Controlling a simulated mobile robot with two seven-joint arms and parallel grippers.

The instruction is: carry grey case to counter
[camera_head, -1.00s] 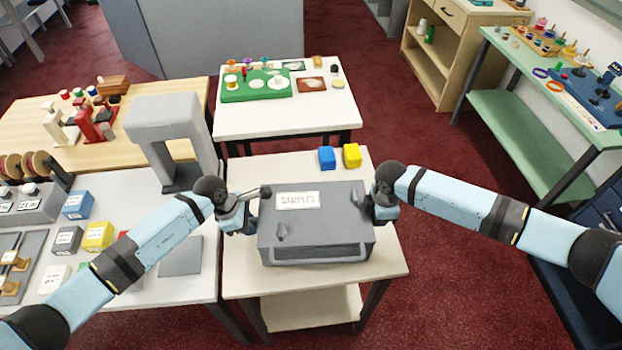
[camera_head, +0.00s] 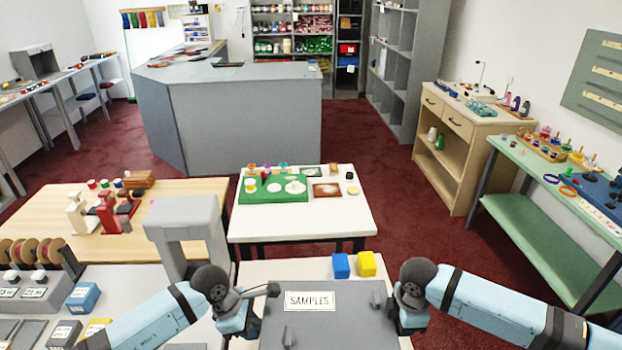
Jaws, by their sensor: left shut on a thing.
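The grey case (camera_head: 330,325), with a white label reading SAMPLES, is at the bottom centre, in front of me. Its lower part is cut off by the frame, so I cannot tell whether it touches the cream table (camera_head: 295,270) behind and below it. My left gripper (camera_head: 262,300) is shut on the case's left side. My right gripper (camera_head: 388,306) is at the case's right side; its fingers are mostly hidden. The grey counter (camera_head: 245,125) stands at the back, left of centre, beyond the tables.
Blue (camera_head: 341,266) and yellow (camera_head: 367,264) blocks sit behind the case. A white table (camera_head: 340,222) with a green tray (camera_head: 272,188) stands between me and the counter. A grey arch-shaped stand (camera_head: 185,222) is at left. Red carpet (camera_head: 400,190) is open right of the white table.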

